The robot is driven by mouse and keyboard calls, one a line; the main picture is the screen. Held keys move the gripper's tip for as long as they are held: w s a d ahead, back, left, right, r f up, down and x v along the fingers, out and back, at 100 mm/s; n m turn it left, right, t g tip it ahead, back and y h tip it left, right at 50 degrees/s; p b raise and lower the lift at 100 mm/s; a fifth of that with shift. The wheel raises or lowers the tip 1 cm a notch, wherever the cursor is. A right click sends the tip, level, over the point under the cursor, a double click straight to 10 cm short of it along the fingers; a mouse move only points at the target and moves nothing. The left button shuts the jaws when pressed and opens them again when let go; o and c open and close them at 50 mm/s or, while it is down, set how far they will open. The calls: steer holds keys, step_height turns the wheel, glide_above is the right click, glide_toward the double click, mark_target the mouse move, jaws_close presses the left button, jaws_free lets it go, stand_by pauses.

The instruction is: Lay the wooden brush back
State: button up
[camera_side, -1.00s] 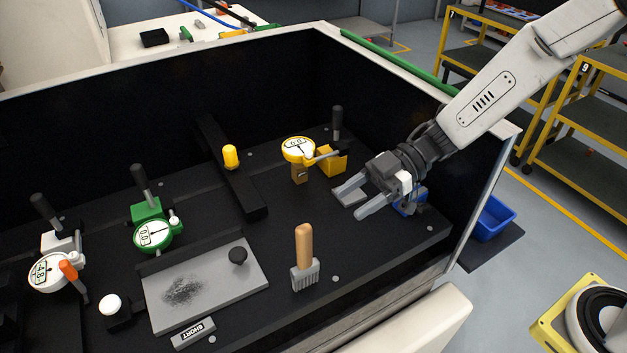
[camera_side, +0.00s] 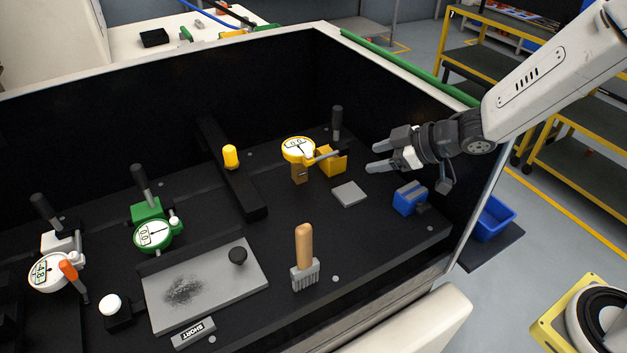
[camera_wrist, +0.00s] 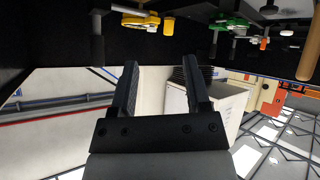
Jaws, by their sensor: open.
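The wooden brush (camera_side: 304,258) stands upright on the black work surface, bristles down and tan handle up, right of the grey plate. In the wrist view, a tan rod at the upper right looks like the brush handle (camera_wrist: 307,58). My gripper (camera_side: 374,157) is open and empty, raised above the right part of the surface, behind and to the right of the brush and apart from it. Its two fingers also show in the wrist view (camera_wrist: 162,82) with nothing between them.
A grey plate (camera_side: 222,272) with dark powder lies left of the brush. A small grey square (camera_side: 349,194) and a blue block (camera_side: 409,199) lie below my gripper. Yellow (camera_side: 299,150), green (camera_side: 152,235) and white (camera_side: 48,272) gauges stand along the surface. Dark walls enclose the back.

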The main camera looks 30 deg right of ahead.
steer(key=s+d+f+m+g+h, duration=0.2)
steer(key=s+d+m+g+h, duration=0.1)
steer(key=s, duration=0.4)
steer(key=s+d+f+m+g+h, duration=0.1)
steer(key=s+d+m+g+h, duration=0.2)
steer(key=s+d+m, duration=0.3)
steer(key=shift+s+d+f+g, duration=0.15)
steer(key=shift+s+f+g, duration=0.2)
steer(key=shift+s, duration=0.6)
steer(key=shift+o, duration=0.5)
steer(key=shift+w, duration=0.1)
